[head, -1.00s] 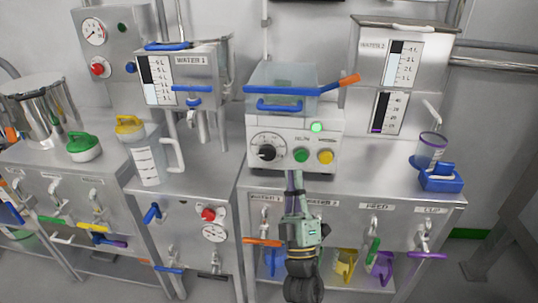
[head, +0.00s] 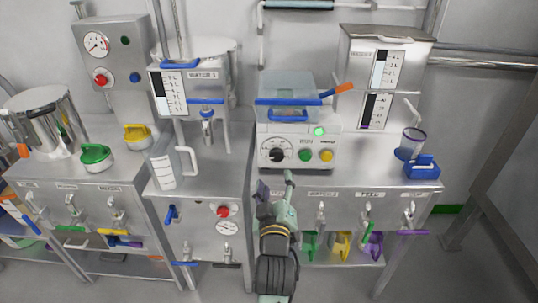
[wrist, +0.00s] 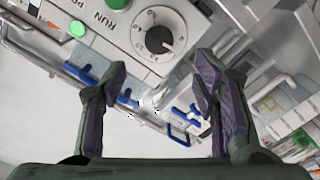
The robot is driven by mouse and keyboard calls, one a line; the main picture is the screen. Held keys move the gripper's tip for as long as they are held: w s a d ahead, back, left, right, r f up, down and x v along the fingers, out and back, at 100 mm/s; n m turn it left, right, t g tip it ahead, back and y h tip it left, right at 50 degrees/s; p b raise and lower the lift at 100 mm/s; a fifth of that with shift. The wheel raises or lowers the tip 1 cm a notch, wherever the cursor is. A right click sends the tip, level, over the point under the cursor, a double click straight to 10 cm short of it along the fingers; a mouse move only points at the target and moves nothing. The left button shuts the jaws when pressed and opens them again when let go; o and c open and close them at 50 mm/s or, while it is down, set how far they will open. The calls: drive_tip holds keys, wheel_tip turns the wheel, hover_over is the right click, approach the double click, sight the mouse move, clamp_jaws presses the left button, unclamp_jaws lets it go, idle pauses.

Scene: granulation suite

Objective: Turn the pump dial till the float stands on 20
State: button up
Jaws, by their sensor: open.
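The white pump (head: 300,143) stands on the steel bench with a black dial (head: 276,155) at its front left. In the wrist view the dial (wrist: 158,40) shows a round numbered scale and a pale pointer mark; the exact setting is hard to read. My gripper (head: 276,185) is in front of and below the dial. In the wrist view my gripper (wrist: 161,82) is open and empty, with the dial beyond its fingertips and not touched. A lower scale (head: 376,110) on the right tank has a purple mark near its bottom, perhaps the float; its numbers are too small to read.
A green lamp (head: 319,131), green button (head: 305,155) and yellow button (head: 326,156) sit right of the dial. A blue-handled clear vessel (head: 287,92) is on top of the pump. A purple-rimmed cup (head: 411,143) stands at right. Valves line the bench front below.

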sight(276, 157)
drive_tip(key=w+b, duration=0.1)
drive_tip(key=b, duration=0.4)
drive_tip(key=w+f+b, duration=0.1)
drive_tip(key=b, duration=0.4)
drive_tip(key=shift+w+d, duration=0.1)
drive_tip(key=shift+w, duration=0.25)
drive_tip(key=shift+b, duration=0.7)
drive_tip(key=w, duration=0.8)
drive_tip(key=shift+w+r, duration=0.1)
drive_tip(key=shift+r, duration=0.3)
drive_tip(key=shift+c, duration=0.2)
drive_tip(key=c, duration=1.1)
